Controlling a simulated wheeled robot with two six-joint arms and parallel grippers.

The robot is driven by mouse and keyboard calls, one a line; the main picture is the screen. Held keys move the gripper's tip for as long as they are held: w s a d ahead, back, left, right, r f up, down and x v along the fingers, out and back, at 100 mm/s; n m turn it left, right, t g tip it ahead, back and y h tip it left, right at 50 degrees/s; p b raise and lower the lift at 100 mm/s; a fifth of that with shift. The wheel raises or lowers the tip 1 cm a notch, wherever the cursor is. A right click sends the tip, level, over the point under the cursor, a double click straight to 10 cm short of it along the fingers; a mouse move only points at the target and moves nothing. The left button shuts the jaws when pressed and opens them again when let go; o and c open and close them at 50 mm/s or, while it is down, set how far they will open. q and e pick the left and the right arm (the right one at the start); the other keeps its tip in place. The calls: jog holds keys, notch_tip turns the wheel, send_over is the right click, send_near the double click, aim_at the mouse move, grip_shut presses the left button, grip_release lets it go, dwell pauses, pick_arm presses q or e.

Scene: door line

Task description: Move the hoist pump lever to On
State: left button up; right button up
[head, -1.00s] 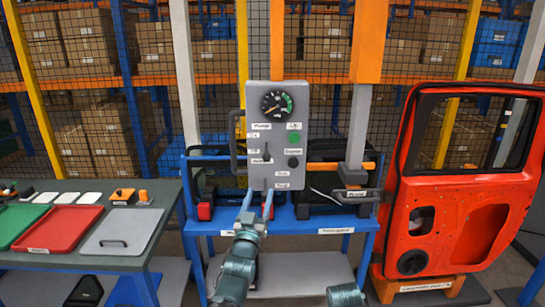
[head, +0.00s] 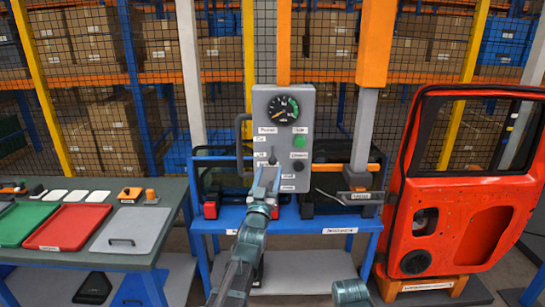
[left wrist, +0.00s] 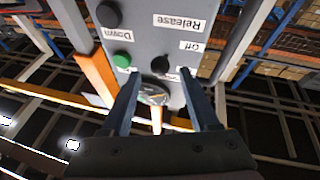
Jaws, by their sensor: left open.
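The hoist control panel (head: 309,105) is a grey upright box with a round gauge. The pump lever (head: 273,154) is small and dark, on the panel's left half below the "Pump" label. Its setting is hard to tell. My left gripper (head: 268,167) is open just below the lever, close to the panel face. In the left wrist view the panel appears upside down, and the lever's dark round end (left wrist: 160,64) shows between the fingers (left wrist: 160,80). I cannot tell whether they touch it. "Off" shows beside it. My right gripper is not in view.
A green button (head: 299,141) and a black button (head: 299,167) sit right of the lever. A grey handle (head: 240,135) sticks out on the panel's left. An orange-red door (head: 410,200) stands at right, and a table with trays (head: 68,225) at left.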

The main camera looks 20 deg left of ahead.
aim_at(272, 163)
pick_arm(q)
jog(key=p+x, duration=0.1)
jog(key=x, duration=0.4)
jog(key=shift+w, duration=0.1)
grip_shut()
dwell(1.2)
